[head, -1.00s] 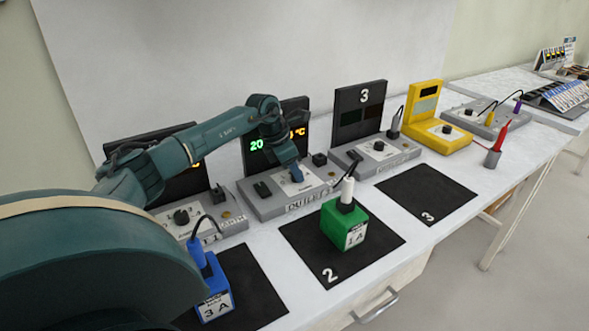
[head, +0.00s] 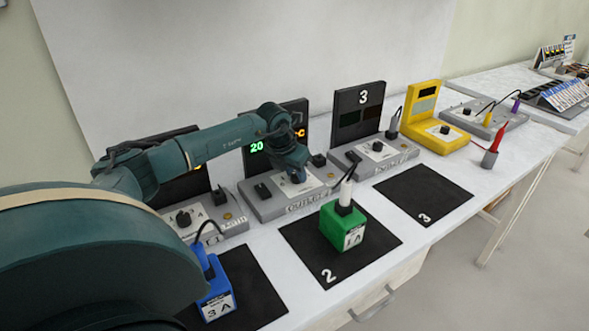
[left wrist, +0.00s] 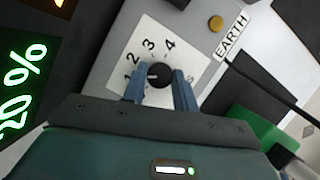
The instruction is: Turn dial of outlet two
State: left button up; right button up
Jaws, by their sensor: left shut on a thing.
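Outlet two (head: 262,208) is the grey unit at the middle left of the bench, with a black display panel (head: 259,124) behind it showing green "20" and orange digits. My left gripper (head: 296,178) is over its top and covers the dial in the head view. In the left wrist view the black dial (left wrist: 158,74) sits on a white scale marked with numbers, and its pointer line faces left. My left gripper (left wrist: 159,92) has its blue fingers on either side of the dial, shut on it. My right gripper is in neither view.
A green block marked 1 A (head: 343,226) stands on mat 2 (head: 300,243), plugged with a white connector. A blue block marked 3 A (head: 214,292) stands on the left mat. Mat 3 (head: 424,195) is bare. Outlet three (head: 374,158) and a yellow meter (head: 440,130) stand to the right.

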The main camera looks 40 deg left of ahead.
pick_arm(q)
jog(key=shift+n+y, duration=0.3)
jog(key=shift+n, duration=0.4)
jog(key=o, duration=1)
jog(key=shift+c, duration=0.2)
jog(key=v, duration=1.3)
jog(key=shift+b, duration=0.45)
jog(key=shift+s+d, duration=0.1)
jog(key=shift+d, duration=0.05)
